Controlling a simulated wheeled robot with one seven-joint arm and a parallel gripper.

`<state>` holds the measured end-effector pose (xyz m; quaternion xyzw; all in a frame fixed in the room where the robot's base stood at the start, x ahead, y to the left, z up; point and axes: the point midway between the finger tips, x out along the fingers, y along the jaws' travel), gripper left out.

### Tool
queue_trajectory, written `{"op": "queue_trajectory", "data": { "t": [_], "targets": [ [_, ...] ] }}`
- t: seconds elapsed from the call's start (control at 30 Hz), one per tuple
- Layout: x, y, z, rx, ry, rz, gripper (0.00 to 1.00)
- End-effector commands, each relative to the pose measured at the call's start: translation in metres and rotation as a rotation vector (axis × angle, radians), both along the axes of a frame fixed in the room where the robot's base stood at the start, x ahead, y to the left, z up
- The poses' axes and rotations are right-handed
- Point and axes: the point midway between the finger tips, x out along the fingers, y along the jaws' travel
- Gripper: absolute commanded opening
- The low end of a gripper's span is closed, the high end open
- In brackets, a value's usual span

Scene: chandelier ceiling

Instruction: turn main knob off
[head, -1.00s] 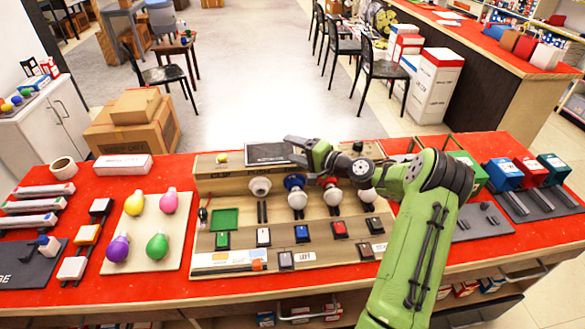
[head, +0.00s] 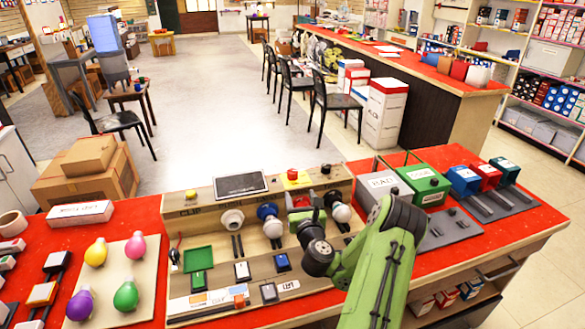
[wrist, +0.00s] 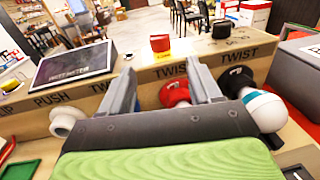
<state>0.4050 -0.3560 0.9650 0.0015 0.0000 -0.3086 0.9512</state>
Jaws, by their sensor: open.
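A red knob on a yellow base (head: 293,178), which looks like the main knob, sits on top of the wooden panel, right of the dark screen. The knob is apart from both fingers. In the head view my gripper (head: 303,203) is in front of the panel, partly hidden by my arm. The knob's exact setting cannot be read.
The dark screen (wrist: 75,72) is on the left. A green box (head: 422,184) stands to the right.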

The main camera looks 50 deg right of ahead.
Motion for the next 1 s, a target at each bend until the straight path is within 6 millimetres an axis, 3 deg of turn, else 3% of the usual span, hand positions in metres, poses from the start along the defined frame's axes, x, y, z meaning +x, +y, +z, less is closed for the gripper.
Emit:
{"op": "queue_trajectory", "data": {
  "t": [0.07, 0.6, 1.0],
  "targets": [
    [0.009, -0.005, 0.008, -0.004, 0.001, 0.004, 0.63],
    [0.079, -0.055, 0.004, -0.007, -0.003, 0.004, 0.63],
    [0.089, -0.064, 0.0, -0.003, 0.001, 0.002, 0.63]
  ]
}}
